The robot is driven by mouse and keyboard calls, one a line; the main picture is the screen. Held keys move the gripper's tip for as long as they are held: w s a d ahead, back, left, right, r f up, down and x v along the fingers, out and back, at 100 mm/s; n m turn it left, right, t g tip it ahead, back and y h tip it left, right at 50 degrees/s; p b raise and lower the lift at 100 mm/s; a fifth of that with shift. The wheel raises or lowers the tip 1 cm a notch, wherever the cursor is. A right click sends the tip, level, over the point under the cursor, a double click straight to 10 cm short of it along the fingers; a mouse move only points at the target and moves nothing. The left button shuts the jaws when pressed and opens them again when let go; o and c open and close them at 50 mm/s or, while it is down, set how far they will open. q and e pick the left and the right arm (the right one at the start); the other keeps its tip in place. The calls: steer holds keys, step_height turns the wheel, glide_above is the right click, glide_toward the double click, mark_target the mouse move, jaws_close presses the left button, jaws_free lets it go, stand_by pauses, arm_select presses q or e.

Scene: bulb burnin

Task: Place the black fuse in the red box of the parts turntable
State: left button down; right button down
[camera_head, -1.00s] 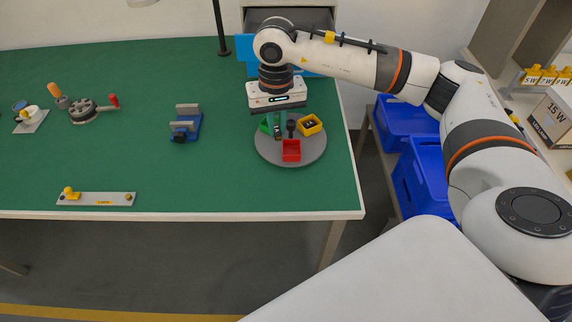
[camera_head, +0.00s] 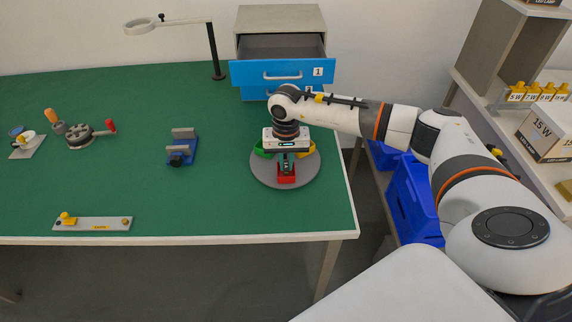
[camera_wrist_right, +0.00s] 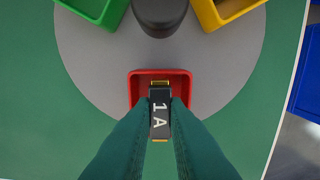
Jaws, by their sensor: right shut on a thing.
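My right gripper (camera_wrist_right: 158,118) is shut on the black fuse (camera_wrist_right: 160,115), which is marked "1 A" and has brass-coloured ends. In the right wrist view the fuse is over the red box (camera_wrist_right: 136,92), and its far end overlaps the box opening. How high it is above the box floor I cannot tell. In the head view the red box (camera_head: 286,179) is at the near side of the grey parts turntable (camera_head: 262,178), with my right gripper (camera_head: 286,168) right above it. My left gripper is not in view.
A green box (camera_wrist_right: 100,10) and a yellow box (camera_wrist_right: 222,10) flank a dark post (camera_wrist_right: 160,14) on the turntable. A blue vise (camera_head: 181,148) stands to the left. Behind is a cabinet with an open blue drawer (camera_head: 282,72).

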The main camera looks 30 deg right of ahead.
mark_target(286, 165)
step_height(286, 165, down, 2)
steer(key=shift+f, duration=0.1)
steer(key=shift+f, duration=0.15)
steer(key=c, duration=1.7)
jaws_free()
steer(key=shift+r, duration=0.3)
steer(key=shift+w+r, duration=0.1)
steer(key=shift+r, duration=0.2)
step_height(286, 165, up, 11)
steer(key=shift+r+b, duration=0.2)
steer(key=shift+b, duration=0.95)
